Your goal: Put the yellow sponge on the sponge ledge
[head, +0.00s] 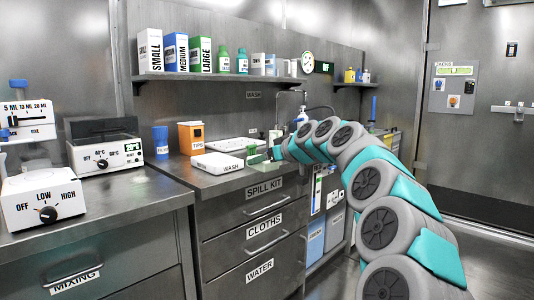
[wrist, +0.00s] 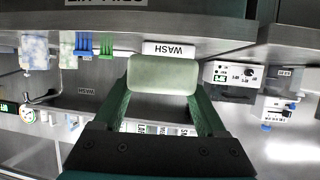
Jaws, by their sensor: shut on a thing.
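The sponge (wrist: 163,75) is a pale yellow-green block with rounded corners. In the wrist view it sits between the two dark green fingers of my gripper (wrist: 162,90), which is shut on it at both ends. In the head view my gripper (head: 262,156) is small and far off, near the back right of the drawer bench, and the sponge is hard to make out there. The white block labelled WASH (head: 217,163) lies on the bench to the left of my gripper. I cannot tell which surface is the sponge ledge.
The drawer bench (head: 230,185) also bears an orange tips box (head: 191,138) and a blue filter cup (head: 160,142). A wall shelf (head: 215,77) with boxes and bottles hangs above. A tap (head: 292,98) stands behind my gripper. The floor at the right (head: 495,270) is clear.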

